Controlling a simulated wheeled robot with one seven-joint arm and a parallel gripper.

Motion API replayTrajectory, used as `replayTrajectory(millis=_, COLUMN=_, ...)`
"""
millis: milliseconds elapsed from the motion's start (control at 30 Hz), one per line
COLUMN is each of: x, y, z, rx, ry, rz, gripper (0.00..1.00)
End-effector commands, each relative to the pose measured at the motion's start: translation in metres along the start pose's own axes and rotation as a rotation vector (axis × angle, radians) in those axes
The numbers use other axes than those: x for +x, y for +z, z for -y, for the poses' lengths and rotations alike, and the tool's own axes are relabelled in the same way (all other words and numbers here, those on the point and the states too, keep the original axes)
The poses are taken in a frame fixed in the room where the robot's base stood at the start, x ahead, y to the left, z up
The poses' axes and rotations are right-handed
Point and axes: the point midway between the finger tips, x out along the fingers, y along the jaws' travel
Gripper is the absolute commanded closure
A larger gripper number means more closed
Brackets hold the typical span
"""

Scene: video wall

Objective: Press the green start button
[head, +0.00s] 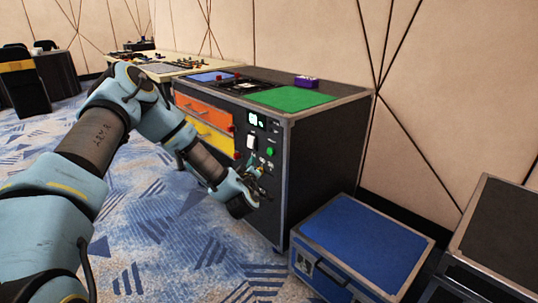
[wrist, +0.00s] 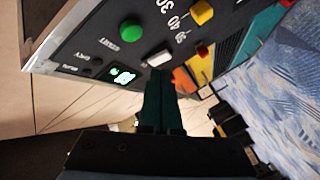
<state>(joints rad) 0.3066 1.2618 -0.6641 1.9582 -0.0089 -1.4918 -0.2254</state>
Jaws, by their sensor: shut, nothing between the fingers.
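The round green button (head: 270,152) is on the front panel of the dark equipment case, right of a white switch (head: 250,142). In the wrist view the green button (wrist: 131,30) is at the upper left, beside lettering partly readable as START. My gripper (head: 262,182) is in front of the panel, below the green button in the head view. In the wrist view my gripper (wrist: 159,78) has its dark fingers together and empty, pointing toward the panel near the white switch (wrist: 157,54). The fingers appear apart from the green button.
The case has an orange drawer (head: 205,110) and a yellow drawer (head: 208,135). A blue-topped case (head: 365,243) stands on the floor at right. Carpet at left is open.

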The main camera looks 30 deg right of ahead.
Motion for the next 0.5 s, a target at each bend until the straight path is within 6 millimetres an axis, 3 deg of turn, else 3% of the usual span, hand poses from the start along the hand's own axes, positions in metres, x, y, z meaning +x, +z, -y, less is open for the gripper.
replayTrajectory(millis=200, x=0.021, y=0.015, z=-0.014, rx=0.0, ry=0.002, rz=-0.002, gripper=1.0)
replayTrajectory(millis=500, x=0.033, y=0.024, z=-0.024, rx=0.001, ry=0.0, rz=0.0, gripper=1.0)
